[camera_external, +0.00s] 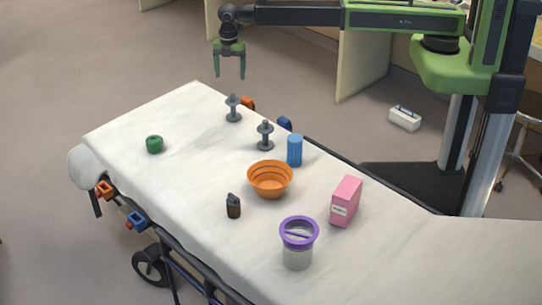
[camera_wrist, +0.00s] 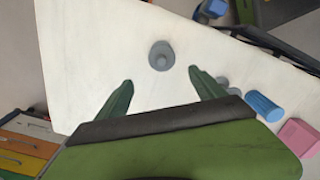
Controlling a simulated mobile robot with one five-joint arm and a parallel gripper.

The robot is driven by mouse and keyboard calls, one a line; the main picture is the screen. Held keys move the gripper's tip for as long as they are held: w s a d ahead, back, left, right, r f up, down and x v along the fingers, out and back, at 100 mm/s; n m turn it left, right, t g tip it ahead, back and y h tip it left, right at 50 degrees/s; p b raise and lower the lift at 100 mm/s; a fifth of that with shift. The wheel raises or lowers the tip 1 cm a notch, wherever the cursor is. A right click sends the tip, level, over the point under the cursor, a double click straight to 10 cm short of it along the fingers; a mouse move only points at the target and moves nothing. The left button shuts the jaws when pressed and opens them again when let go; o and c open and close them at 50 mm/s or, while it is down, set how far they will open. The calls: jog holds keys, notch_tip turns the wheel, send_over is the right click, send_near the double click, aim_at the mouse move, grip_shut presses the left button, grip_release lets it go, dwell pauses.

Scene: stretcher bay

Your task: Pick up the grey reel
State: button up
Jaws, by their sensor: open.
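Two grey reels stand upright on the white stretcher. One reel (camera_external: 233,108) is near the stretcher's far end, and the other reel (camera_external: 265,135) is nearer the blue cylinder. My gripper (camera_external: 230,76) is open and empty, pointing down above the far-end reel. In the wrist view, that reel (camera_wrist: 161,55) is seen from above, just beyond the gap between my open fingertips (camera_wrist: 160,76). The second reel (camera_wrist: 225,83) is beside the right finger and partly hidden by it.
The stretcher (camera_external: 180,205) also holds a green round object (camera_external: 154,144), blue cylinder (camera_external: 295,151), orange bowl (camera_external: 270,181), small dark bottle (camera_external: 233,206), pink box (camera_external: 346,201) and purple-lidded jar (camera_external: 298,245). Orange and blue clips sit along its edges. The sheet left of the reels is mostly clear.

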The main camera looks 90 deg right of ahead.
aim_at(232, 107)
notch_tip(232, 107, down, 13)
jog(key=b, duration=1.2)
jog(key=shift+s+r+b, duration=0.1)
jog(key=shift+r+b, duration=0.1)
jog(key=shift+b, duration=0.15)
jog(key=shift+r, duration=0.1)
jog(key=f+b, duration=0.5)
jog(key=shift+s+d+f, duration=0.1)
jog(key=shift+s+f, duration=0.1)
jog(key=shift+r, duration=0.2)
jog(key=shift+c, duration=0.3)
jog(key=c, duration=1.4)
jog(key=shift+o, duration=0.2)
jog(key=shift+r, duration=0.1)
